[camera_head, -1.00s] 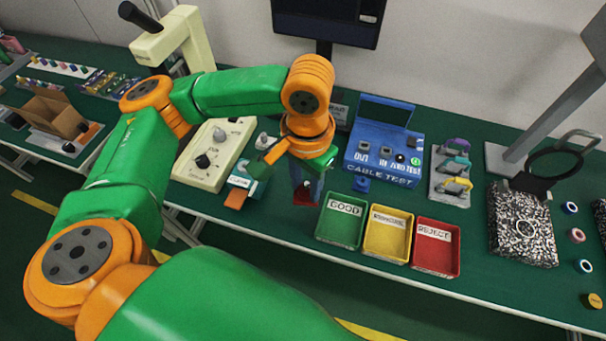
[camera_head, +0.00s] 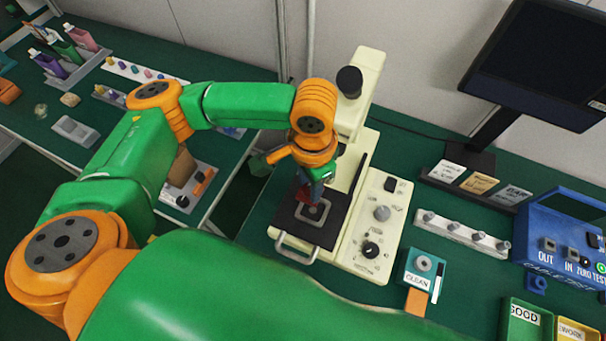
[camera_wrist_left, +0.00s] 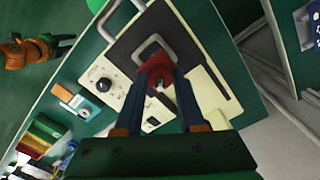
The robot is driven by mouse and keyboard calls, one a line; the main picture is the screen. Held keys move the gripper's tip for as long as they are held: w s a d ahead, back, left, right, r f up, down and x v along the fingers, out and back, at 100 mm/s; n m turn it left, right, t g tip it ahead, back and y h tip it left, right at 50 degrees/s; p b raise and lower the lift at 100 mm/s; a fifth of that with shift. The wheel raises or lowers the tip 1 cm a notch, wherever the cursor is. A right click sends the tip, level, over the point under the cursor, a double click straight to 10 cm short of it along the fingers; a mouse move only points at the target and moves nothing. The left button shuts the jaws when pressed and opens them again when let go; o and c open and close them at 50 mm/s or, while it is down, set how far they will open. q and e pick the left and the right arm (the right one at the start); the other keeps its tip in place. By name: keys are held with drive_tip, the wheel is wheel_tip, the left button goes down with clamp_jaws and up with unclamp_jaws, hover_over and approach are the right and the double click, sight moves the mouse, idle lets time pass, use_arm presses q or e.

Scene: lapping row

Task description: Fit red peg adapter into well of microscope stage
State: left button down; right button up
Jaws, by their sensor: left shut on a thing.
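My left gripper (camera_head: 304,190) is shut on the red peg adapter (camera_head: 305,197). It holds the adapter over the dark stage plate (camera_head: 284,217) of the cream microscope (camera_head: 368,82). The well (camera_head: 313,212) shows as a pale squarish frame on the plate, just below the adapter. In the left wrist view the red adapter (camera_wrist_left: 155,72) sits between the fingertips, overlapping the near part of the well frame (camera_wrist_left: 151,45). I cannot tell whether the adapter touches the frame. The fingers hide part of it.
A metal handle (camera_head: 296,246) sticks out from the stage's front. A control panel with knobs (camera_head: 371,249) is right of the stage. A CLEAN pad (camera_head: 419,270), a peg rack (camera_head: 463,232) and the blue cable tester (camera_head: 562,235) stand farther right. A gap separates this bench from the left one.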

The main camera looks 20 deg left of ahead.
use_arm(q)
drive_tip(key=shift+s+d+r, duration=0.1)
drive_tip(key=shift+d, duration=0.25)
drive_tip(key=shift+s+d+r, duration=0.15)
drive_tip(key=shift+s+d, duration=0.05)
drive_tip(key=shift+d, duration=0.35)
drive_tip(key=shift+r+p, duration=0.1)
drive_tip(key=shift+p, duration=0.2)
drive_tip(key=shift+a+r+p, duration=0.1)
drive_tip(key=shift+a+p, duration=0.05)
drive_tip(key=shift+p, duration=0.45)
wheel_tip(320, 180, down, 6)
drive_tip(key=b, duration=0.3)
drive_tip(key=shift+w+a+f+b, duration=0.1)
drive_tip(key=shift+f+b, duration=0.1)
drive_tip(key=shift+b, duration=0.15)
use_arm(e)
drive_tip(key=shift+s+d+f, duration=0.1)
drive_tip(key=shift+d+f, duration=0.05)
drive_tip(key=shift+f, duration=0.4)
drive_tip(key=shift+s+d+f, duration=0.1)
drive_tip(key=shift+d+f, duration=0.05)
drive_tip(key=shift+f, duration=0.35)
drive_tip(key=shift+d+r, duration=0.1)
